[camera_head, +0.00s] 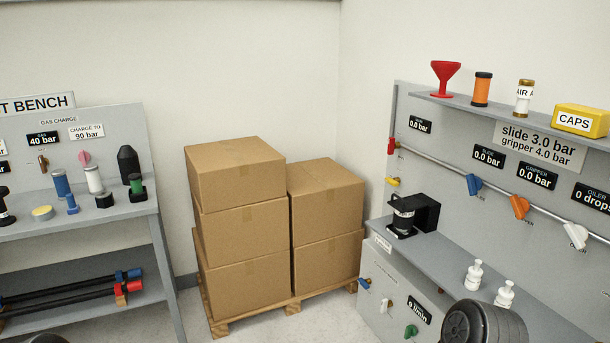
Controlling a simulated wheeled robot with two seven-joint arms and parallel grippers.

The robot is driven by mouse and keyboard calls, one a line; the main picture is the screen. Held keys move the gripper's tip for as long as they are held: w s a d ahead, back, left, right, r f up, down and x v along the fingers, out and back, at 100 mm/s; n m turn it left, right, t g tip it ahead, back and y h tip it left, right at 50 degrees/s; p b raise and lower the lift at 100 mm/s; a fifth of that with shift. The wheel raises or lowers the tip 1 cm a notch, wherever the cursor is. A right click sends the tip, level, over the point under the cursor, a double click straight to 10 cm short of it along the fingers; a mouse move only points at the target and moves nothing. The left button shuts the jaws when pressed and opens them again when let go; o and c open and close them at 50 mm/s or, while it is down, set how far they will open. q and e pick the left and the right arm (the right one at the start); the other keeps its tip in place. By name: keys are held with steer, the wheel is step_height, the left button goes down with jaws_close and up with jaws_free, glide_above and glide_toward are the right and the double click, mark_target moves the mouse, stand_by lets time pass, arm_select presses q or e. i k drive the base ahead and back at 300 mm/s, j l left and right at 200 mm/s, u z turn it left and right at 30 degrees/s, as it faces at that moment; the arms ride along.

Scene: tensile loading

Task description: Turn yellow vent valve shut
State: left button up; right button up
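A small yellow valve handle (393,182), which fits the yellow vent valve, sits low at the left edge of the grey wall panel on the right. It is below a red valve (392,146) at the left end of the pipe. The yellow handle lies roughly level in the picture; it is too small to tell whether the valve is open or shut. Neither of my grippers is in view. Dark rounded parts at the bottom right and bottom left edges look like pieces of my arms, far from the yellow handle.
Blue (474,185), orange (520,207) and white (575,236) valves line the pipe. Stacked boxes (240,220) stand left; floor shows between.

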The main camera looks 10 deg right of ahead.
mark_target(395, 182)
steer(key=i+j+z, duration=0.1)
steer(key=i+z, duration=0.35)
steer(key=i+j+z, duration=0.25)
steer(key=i+z, duration=0.2)
steer(key=i+j+z, duration=0.1)
steer(key=z, duration=0.3)
steer(key=i+j+z, duration=0.1)
steer(key=z, duration=0.25)
steer(key=j+z, duration=0.15)
steer(key=z, duration=0.25)
steer(key=i+j+z, duration=0.1)
steer(key=j, duration=0.25)
steer(key=i+j, duration=0.2)
steer(key=j, duration=0.2)
steer(key=i+j+z, duration=0.15)
steer(key=j, duration=0.2)
steer(key=i+j+z, duration=0.1)
steer(key=j, duration=0.25)
steer(key=i+j, duration=0.1)
steer(key=j, duration=0.3)
steer(key=z, duration=0.05)
